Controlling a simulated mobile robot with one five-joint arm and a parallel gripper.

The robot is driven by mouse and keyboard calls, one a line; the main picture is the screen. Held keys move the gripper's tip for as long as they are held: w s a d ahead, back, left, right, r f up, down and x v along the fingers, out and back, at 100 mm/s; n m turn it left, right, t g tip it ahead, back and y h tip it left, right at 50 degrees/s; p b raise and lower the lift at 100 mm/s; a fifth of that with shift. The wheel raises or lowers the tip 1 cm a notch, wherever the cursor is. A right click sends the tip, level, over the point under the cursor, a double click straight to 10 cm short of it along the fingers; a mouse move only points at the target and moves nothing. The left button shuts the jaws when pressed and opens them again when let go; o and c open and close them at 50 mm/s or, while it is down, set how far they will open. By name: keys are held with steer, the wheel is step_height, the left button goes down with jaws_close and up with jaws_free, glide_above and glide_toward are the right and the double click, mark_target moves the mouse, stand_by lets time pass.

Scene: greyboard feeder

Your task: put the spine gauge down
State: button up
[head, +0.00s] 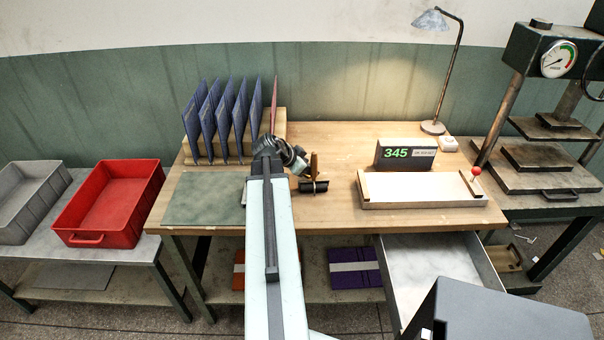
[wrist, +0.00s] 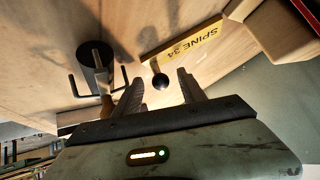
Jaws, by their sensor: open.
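The spine gauge (wrist: 188,40) is a yellow strip marked "SPINE 34" with a round black knob at its near end. In the wrist view it appears to lie on the wooden bench top. My gripper (wrist: 158,86) is open, and the knob shows between and just past its fingertips, with gaps on both sides. In the head view my arm reaches over the bench and my gripper (head: 296,162) is at its end. I cannot make out the gauge there.
A dark cylinder with hooks (wrist: 94,58) stands left of the gauge in the wrist view. Blue upright boards (head: 222,120) stand at the bench's back left, a green mat (head: 203,198) in front. A display reading 345 (head: 404,154) and a pale tray (head: 420,190) are right. A drawer (head: 440,265) is open.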

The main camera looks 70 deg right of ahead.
jaws_close()
steer(key=shift+r, duration=0.1)
stand_by(1.2)
